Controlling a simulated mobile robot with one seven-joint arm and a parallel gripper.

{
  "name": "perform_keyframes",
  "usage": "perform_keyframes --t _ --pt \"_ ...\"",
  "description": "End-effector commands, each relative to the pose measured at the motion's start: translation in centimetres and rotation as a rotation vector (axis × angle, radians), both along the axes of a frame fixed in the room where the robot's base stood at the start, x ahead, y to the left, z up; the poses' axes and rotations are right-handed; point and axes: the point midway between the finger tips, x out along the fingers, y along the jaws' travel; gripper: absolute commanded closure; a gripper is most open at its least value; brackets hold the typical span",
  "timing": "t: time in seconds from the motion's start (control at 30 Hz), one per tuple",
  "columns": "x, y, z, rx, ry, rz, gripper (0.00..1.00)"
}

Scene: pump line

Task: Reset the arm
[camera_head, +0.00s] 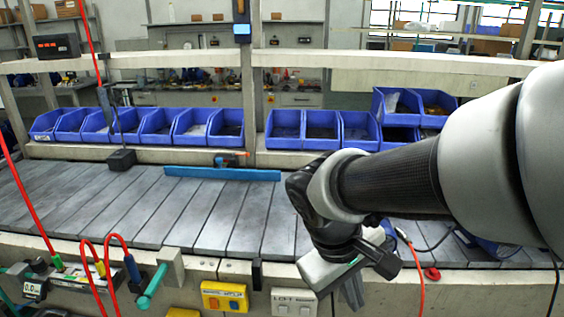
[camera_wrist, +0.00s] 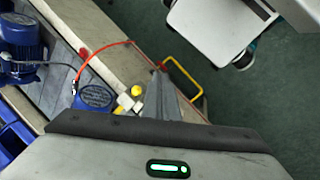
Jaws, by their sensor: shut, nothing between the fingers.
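My arm reaches in from the right side of the head view, bent downward at the wrist. My gripper (camera_head: 352,293) hangs at the front edge of the slatted bench (camera_head: 190,215) and points down. It is shut and empty. In the wrist view the closed fingers (camera_wrist: 165,97) show beyond the grey hand with its green light.
Blue bins (camera_head: 305,128) line the back of the bench. A blue bar (camera_head: 222,174) lies before them. Coloured cables and a yellow switch box (camera_head: 225,297) are along the front. A blue motor (camera_wrist: 22,42) and red cable (camera_wrist: 98,52) show in the wrist view.

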Motion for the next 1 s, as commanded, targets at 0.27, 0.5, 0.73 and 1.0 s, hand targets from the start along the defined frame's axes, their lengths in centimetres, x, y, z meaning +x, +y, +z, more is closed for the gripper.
perform_keyframes --t 0.27,0.5,0.73,1.0 --pt "-2.7 -1.4 4.9 0.284 -0.249 -0.267 1.0" --pt "-4.0 -1.8 7.7 0.427 -0.421 -0.398 1.0" --pt "-4.1 -1.7 13.2 0.439 -0.43 -0.405 1.0" --pt "-4.1 -1.7 21.2 0.438 -0.429 -0.403 1.0"
